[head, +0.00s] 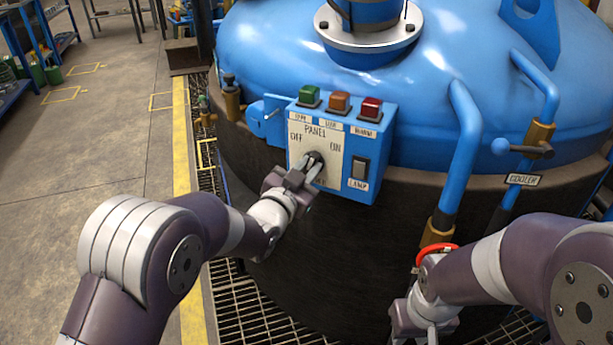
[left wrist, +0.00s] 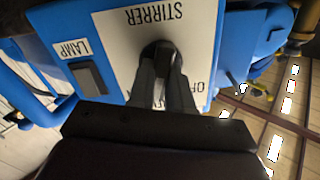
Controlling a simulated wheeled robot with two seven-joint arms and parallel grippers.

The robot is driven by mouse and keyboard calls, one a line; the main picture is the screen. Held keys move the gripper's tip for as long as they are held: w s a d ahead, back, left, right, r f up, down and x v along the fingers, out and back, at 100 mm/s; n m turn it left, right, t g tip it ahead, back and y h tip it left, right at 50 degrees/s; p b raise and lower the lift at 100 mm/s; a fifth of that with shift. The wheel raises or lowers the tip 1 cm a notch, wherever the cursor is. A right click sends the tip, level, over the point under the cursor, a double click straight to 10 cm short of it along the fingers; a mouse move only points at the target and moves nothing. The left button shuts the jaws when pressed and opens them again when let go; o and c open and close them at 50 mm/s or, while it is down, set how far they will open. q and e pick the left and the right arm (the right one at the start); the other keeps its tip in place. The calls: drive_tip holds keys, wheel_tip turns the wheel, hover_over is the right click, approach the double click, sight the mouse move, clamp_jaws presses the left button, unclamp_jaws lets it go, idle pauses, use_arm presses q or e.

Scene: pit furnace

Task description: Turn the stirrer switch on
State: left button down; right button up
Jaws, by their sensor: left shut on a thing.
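The blue control box (head: 376,150) on the furnace's side carries a pale plate (head: 333,150) marked OFF at left and ON at right. The dark stirrer switch (head: 314,158) is on this plate, largely hidden by my left gripper (head: 311,170). The left gripper is shut on the switch. In the left wrist view its two fingers (left wrist: 164,80) close around the dark knob (left wrist: 157,50), beside the STIRRER label (left wrist: 155,14). Which way the switch points is unclear. My right gripper (head: 424,328) hangs low at the bottom edge, away from the box; its jaws are unclear.
Green (head: 309,95), orange (head: 340,102) and red (head: 370,106) lamps top the box. A black lamp rocker (head: 359,168) is right of the plate. Blue pipes (head: 463,150) and a red ring (head: 436,248) are further right. Open floor (head: 110,130) lies left.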

use_arm(q)
drive_tip(key=m+b, duration=0.2)
drive_tip(key=m, duration=0.2)
drive_tip(key=shift+b, duration=0.4)
drive_tip(key=shift+d+m, duration=0.1)
drive_tip(key=shift+m, duration=0.4)
drive_tip(key=shift+r+m+b, duration=0.15)
drive_tip(key=shift+m+b, duration=0.15)
drive_tip(key=shift+b, duration=0.05)
drive_tip(key=c, duration=1)
unclamp_jaws()
drive_tip(key=shift+c, duration=0.2)
drive_tip(key=p+v, duration=0.1)
drive_tip(key=v, duration=1.1)
drive_tip(key=shift+s+p, duration=0.25)
drive_tip(key=shift+p, duration=0.15)
